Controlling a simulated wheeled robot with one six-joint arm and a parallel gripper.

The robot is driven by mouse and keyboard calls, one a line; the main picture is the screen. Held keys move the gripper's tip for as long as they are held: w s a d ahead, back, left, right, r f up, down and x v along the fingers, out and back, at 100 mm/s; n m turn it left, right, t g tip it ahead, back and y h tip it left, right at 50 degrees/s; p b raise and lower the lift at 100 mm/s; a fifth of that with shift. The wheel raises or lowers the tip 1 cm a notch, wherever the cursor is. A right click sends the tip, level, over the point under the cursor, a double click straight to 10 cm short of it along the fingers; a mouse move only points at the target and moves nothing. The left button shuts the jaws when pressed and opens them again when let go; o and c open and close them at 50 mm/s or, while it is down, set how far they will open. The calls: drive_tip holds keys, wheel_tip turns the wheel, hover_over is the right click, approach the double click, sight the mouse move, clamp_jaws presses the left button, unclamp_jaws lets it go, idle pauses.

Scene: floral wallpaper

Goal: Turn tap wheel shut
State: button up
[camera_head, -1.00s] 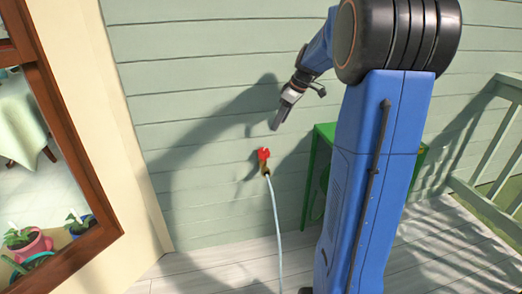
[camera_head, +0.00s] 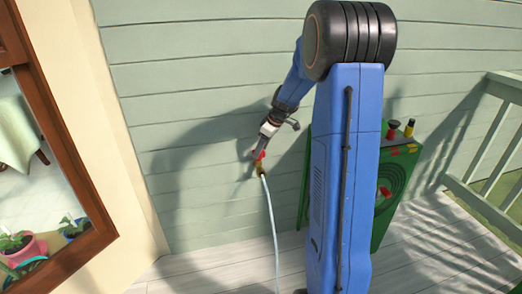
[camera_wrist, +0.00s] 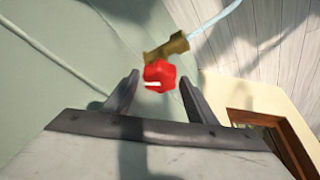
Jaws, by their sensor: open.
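The red tap wheel (camera_wrist: 160,76) shows in the wrist view, between and just beyond the two finger tips. It sits on a brass tap (camera_wrist: 166,49) with a pale hose (camera_wrist: 215,18) running from it. In the head view the red wheel (camera_head: 259,155) is partly hidden by my gripper (camera_head: 256,152), which points down at it close to the wall. In the wrist view my gripper (camera_wrist: 160,82) is open, with one finger on each side of the wheel. No contact with the wheel is visible.
Green board siding (camera_head: 180,100) stands behind the tap. A green cabinet (camera_head: 400,170) with red and yellow-topped items stands to the right, by a railing (camera_head: 490,140). A brown-framed window (camera_head: 85,240) is at left. The plank floor (camera_head: 200,272) near the hose is clear.

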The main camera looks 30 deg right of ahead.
drive_tip(key=shift+w+a+f, duration=0.1)
drive_tip(key=shift+f, duration=0.2)
drive_tip(key=shift+c, duration=0.7)
drive_tip(key=c, duration=0.7)
drive_tip(key=shift+o, duration=0.2)
